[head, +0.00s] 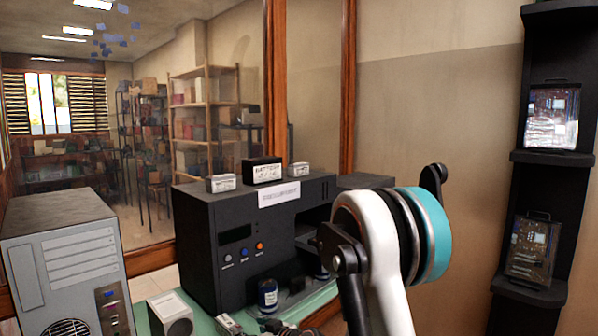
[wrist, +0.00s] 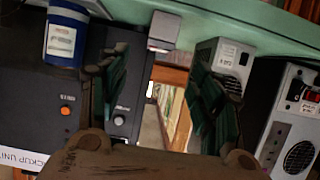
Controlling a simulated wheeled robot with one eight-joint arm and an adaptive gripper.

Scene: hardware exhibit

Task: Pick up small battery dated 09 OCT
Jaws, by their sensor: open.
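On top of the black backup unit (head: 235,222) in the head view stand a small grey-white battery-like block (head: 221,183), a larger black block lettered BATTERY (head: 263,172), and another small pale block (head: 299,169). Their dates are too small to read, so I cannot tell which says 09 OCT. My gripper (wrist: 158,70) is open and empty in the wrist view, its two dark fingers wide apart. None of these blocks shows in the wrist view. In the head view my arm hides part of the backup unit, and the gripper is mostly out of frame.
A blue labelled container (head: 268,294) stands on the green table (wrist: 284,24) before the unit. A small grey box (wrist: 163,30) and a pale vented box (wrist: 225,57) are nearby. A grey computer tower (head: 66,262) stands left. A black shelf (head: 514,190) stands right.

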